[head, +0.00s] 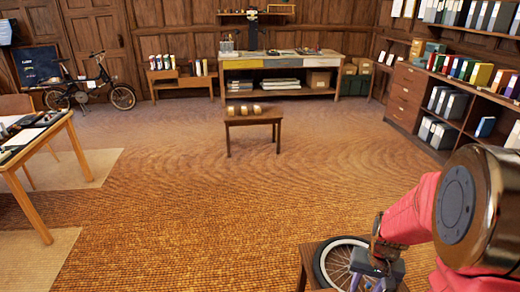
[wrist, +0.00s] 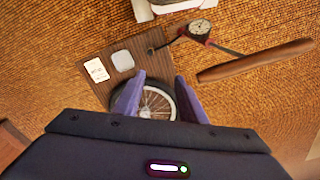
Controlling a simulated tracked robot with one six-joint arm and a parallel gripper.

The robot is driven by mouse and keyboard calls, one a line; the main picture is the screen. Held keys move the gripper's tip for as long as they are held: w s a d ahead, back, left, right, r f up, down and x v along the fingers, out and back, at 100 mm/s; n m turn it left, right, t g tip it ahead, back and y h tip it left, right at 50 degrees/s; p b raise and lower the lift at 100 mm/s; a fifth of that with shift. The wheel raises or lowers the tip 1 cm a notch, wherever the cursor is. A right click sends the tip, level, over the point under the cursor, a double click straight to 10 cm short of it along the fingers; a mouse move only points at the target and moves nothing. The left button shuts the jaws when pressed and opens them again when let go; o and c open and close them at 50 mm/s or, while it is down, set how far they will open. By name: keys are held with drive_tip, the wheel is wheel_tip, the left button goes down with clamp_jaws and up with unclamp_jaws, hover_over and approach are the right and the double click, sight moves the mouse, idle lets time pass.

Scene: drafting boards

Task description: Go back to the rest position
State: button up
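My gripper (head: 376,264) is at the lower right of the head view, low over a small wooden table (head: 306,264). In the wrist view its two purple fingers (wrist: 158,92) stand apart with no object clearly held between them. A small spoked wheel with a dark tyre (head: 336,262) lies on the table under the gripper. It also shows in the wrist view (wrist: 157,102), behind and between the fingers. The gripper hides part of the wheel, and I cannot tell whether a finger touches it.
On the small table are a white card (wrist: 97,70) and a pale rounded square (wrist: 123,60). A round gauge (wrist: 200,28) is near its edge. A low table (head: 253,119) stands mid-room. A desk (head: 42,150) is left, shelves (head: 455,105) right. Open floor lies between.

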drive_tip(key=s+a+r+n+t, duration=0.1)
drive_tip(key=s+a+r, duration=0.3)
drive_tip(key=r, duration=0.4)
drive_tip(key=s+a+r+n+t, duration=0.1)
drive_tip(key=s+a+r, duration=0.3)
drive_tip(key=r, duration=0.4)
drive_tip(key=s+a+r+n+t, duration=0.2)
drive_tip(key=s+a+r+t, duration=0.1)
drive_tip(key=a+r, duration=0.3)
drive_tip(key=v, duration=0.2)
drive_tip(key=shift+r, duration=0.35)
drive_tip(key=shift+s, duration=0.15)
idle(0.6)
